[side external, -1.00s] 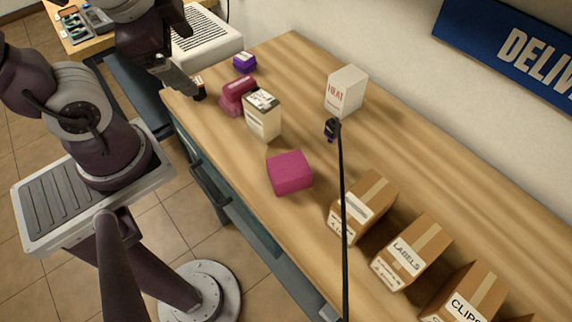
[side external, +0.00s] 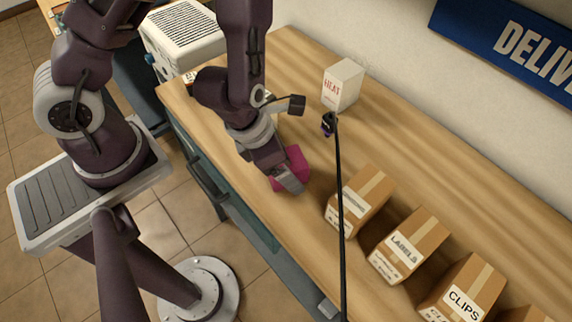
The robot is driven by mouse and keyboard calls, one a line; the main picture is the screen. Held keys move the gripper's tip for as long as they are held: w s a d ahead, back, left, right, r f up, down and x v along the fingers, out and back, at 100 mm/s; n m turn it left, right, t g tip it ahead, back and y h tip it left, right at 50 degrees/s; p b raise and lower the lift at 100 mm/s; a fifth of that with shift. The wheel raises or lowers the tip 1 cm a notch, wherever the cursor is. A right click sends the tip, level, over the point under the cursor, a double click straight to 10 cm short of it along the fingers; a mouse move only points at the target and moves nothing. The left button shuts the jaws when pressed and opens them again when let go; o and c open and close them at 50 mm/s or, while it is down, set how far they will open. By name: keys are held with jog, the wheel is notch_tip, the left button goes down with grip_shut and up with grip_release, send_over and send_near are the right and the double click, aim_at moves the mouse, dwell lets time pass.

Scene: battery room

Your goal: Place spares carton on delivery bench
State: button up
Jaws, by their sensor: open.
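The wooden bench (side external: 405,165) stands under a blue sign (side external: 515,40) reading "DELIV", cut off by the frame edge. My gripper (side external: 289,180) is open, low over the bench at a magenta box (side external: 299,160), and covers much of it. I cannot tell whether the fingers straddle or touch the box. No label reading "spares" is legible. Brown cartons stand in a row to the right: one with a blurred label (side external: 357,200), one marked "LABELS" (side external: 408,247) and one marked "CLIPS" (side external: 463,290).
A white carton marked "HEAT" (side external: 343,85) stands behind my gripper. A small dark device (side external: 328,123) is near it, beside a thin black pole (side external: 341,220) crossing the view. A white slatted unit (side external: 185,35) is at the upper left. The bench's back right is clear.

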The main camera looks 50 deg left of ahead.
jog(key=shift+w+f, duration=0.15)
jog(key=shift+f, duration=0.05)
jog(key=c, duration=1.8)
notch_tip(320, 180, up, 9)
jog(key=shift+a+f, duration=0.1)
jog(key=shift+c, duration=0.2)
jog(key=shift+r, duration=0.65)
